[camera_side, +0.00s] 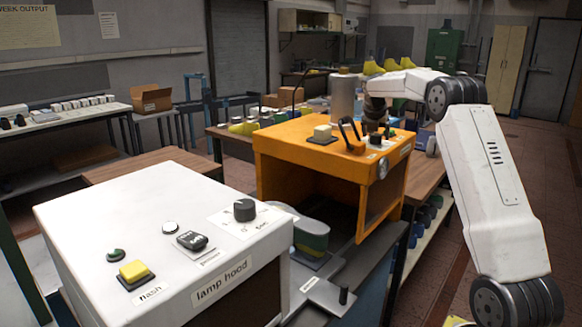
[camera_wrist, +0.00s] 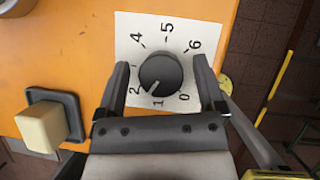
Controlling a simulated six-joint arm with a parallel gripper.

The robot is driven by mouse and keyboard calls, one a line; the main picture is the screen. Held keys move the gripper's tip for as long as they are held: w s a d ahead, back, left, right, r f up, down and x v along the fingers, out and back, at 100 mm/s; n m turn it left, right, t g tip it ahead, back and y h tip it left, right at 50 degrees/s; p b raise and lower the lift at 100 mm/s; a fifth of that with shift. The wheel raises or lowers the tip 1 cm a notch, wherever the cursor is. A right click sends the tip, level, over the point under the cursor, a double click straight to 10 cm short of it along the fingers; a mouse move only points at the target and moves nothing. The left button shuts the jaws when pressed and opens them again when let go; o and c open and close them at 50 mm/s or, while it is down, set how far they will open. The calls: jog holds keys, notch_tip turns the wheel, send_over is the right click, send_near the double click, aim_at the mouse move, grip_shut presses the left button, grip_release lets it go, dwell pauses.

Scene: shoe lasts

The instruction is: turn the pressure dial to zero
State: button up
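In the wrist view a dark round dial (camera_wrist: 160,74) sits on a white plate (camera_wrist: 128,30) marked with numbers 0 to 6, on the orange machine's top. Its light pointer mark faces down-left, between 1 and 2; the 0 (camera_wrist: 184,97) is at lower right. My gripper (camera_wrist: 161,62) is open, with one finger on each side of the dial and gaps visible between fingers and dial. In the side view my gripper (camera_side: 375,118) is low over the right part of the orange machine (camera_side: 305,170); the dial is hard to make out there.
A cream push button (camera_wrist: 42,127) on a dark base is left of the dial; it also shows in the side view (camera_side: 322,131). A dark handle (camera_side: 352,138) stands near my gripper. A white lamp hood machine (camera_side: 110,215) in front has its own black dial (camera_side: 244,209).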

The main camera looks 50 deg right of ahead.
jog(key=c, duration=0.8)
jog(key=shift+c, duration=0.2)
jog(key=shift+n, duration=0.3)
jog(key=shift+n+t+y, duration=0.3)
jog(key=shift+n+t, duration=0.5)
jog(key=shift+n, duration=0.8)
jog(key=o, duration=0.9)
jog(key=shift+r, duration=0.15)
